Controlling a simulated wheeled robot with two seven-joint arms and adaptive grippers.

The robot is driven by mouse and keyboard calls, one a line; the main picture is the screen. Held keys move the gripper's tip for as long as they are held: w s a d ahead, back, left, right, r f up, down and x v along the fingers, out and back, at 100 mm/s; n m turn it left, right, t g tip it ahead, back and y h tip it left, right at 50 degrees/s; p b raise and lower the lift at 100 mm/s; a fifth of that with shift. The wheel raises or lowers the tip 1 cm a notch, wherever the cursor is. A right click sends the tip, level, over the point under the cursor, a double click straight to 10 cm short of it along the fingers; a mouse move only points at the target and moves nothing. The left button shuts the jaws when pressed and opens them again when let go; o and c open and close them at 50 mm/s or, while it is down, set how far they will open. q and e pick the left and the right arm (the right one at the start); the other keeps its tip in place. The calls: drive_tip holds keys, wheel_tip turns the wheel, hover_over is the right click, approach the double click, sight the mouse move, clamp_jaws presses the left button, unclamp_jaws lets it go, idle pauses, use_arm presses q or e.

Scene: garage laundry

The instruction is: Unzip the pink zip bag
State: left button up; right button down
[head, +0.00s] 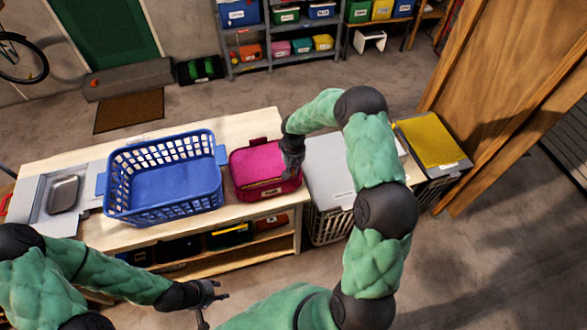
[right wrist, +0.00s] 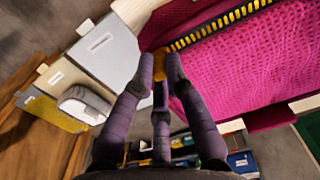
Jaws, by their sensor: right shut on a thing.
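The pink zip bag (head: 262,172) lies on the wooden bench, right of the blue basket. In the right wrist view its pink fabric (right wrist: 250,65) fills the upper right, with a yellow-and-black zip (right wrist: 215,27) along one edge. My right gripper (head: 290,168) is at the bag's right end. In the right wrist view its fingers (right wrist: 160,68) are closed around a small orange-yellow zip pull (right wrist: 159,62) at the end of the zip. My left gripper (head: 213,298) is empty, its fingers apart, low in front of the bench and away from the bag.
The blue basket (head: 112,190) stands left of the bag, with a metal tin (head: 63,194) beyond it. A light grey lidded hamper (head: 325,165) is close on the right. A hamper with a yellow top (head: 430,140) stands by the wooden door (head: 500,80).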

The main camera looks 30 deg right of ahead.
drive_tip(key=w+a+b, duration=0.1)
drive_tip(key=a+b, duration=0.1)
drive_tip(key=a, duration=0.4)
drive_tip(key=w+a+b, duration=0.2)
drive_tip(key=a, duration=0.3)
drive_tip(key=w+a+b, duration=0.1)
drive_tip(key=a+b, duration=0.1)
drive_tip(key=a, duration=0.4)
drive_tip(key=shift+w+a, duration=0.15)
drive_tip(key=shift+a, duration=0.15)
drive_tip(key=shift+w+a+b, duration=0.15)
drive_tip(key=shift+a+b, duration=0.2)
drive_tip(key=shift+a, duration=0.3)
drive_tip(key=c, duration=1.2)
unclamp_jaws()
drive_tip(key=shift+c, duration=0.2)
drive_tip(key=shift+r, duration=0.1)
wheel_tip(320, 180, up, 12)
